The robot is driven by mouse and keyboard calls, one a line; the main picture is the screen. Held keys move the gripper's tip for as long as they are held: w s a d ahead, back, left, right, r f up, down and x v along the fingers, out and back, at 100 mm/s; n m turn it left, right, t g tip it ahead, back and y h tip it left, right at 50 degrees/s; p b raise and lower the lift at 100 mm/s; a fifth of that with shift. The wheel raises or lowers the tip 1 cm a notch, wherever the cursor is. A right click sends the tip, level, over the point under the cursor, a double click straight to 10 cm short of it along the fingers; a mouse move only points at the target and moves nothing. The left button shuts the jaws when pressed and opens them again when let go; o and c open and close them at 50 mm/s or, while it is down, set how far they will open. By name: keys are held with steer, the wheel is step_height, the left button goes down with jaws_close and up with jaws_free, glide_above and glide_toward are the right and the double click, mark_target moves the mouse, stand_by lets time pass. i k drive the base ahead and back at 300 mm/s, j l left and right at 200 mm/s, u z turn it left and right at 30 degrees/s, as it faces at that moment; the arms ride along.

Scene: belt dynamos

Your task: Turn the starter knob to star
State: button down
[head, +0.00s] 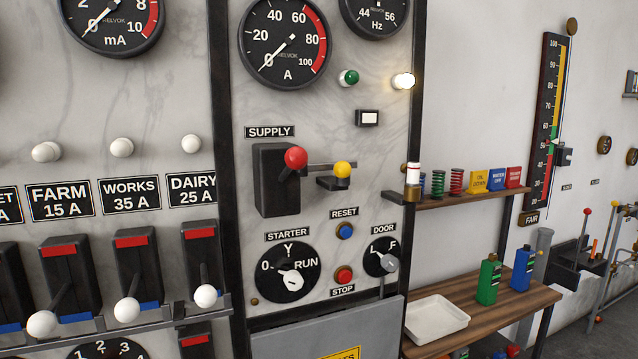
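The dial is marked 0 at the left, Y at the top and RUN at the right. The narrow end of the knob points up and left, seemingly toward 0. Nothing covers the knob. My gripper is not in the head view.
Above the dial is the black SUPPLY switch (272,195) with a red ball and a yellow-knobbed bar jutting out. Right of the dial are a blue RESET button (345,231), a red STOP button (344,275) and the DOOR knob (390,263). A grey cabinet (285,342) lies below.

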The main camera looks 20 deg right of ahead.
mark_target(293, 280)
steer(key=i+j, duration=0.15)
steer(key=j, duration=0.2)
steer(key=i+j, duration=0.15)
steer(key=j, duration=0.15)
steer(key=i+j+z, duration=0.1)
steer(key=j, duration=0.2)
steer(key=i+j, duration=0.15)
steer(key=j, duration=0.2)
steer(key=i+l, duration=0.1)
steer(key=z, duration=0.05)
